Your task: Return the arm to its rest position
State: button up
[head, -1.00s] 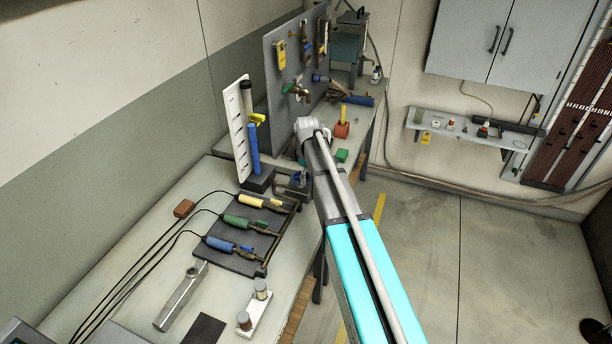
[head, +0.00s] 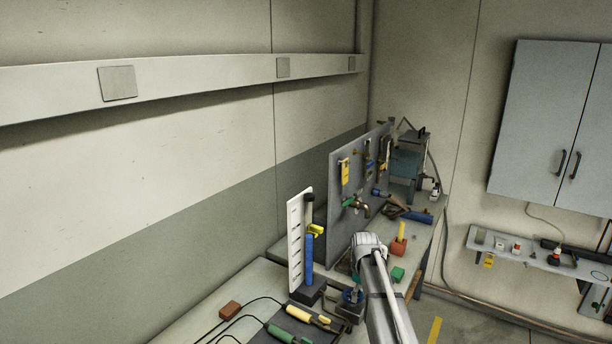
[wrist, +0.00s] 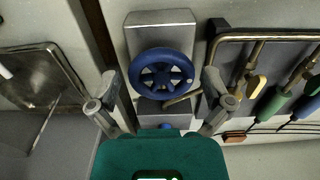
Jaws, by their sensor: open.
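My arm (head: 384,300) reaches in from the bottom of the head view over the edge of the workbench. The end of my gripper is mostly hidden behind the arm there. In the wrist view my gripper (wrist: 168,100) is open, its two fingers apart on either side of a blue handwheel (wrist: 161,73) on a grey metal block. Nothing is between the fingertips that I can see as held. I cannot tell how far the wheel is below the fingers.
A white upright scale (head: 296,240) with a blue cylinder (head: 309,258) stands left of my arm. A grey pegboard (head: 343,205) stands behind. Open floor lies right of the bench.

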notch_tip(320, 180, up, 8)
jog(key=p, duration=0.7)
jog(key=shift+p, duration=0.35)
jog(key=shift+r, duration=0.35)
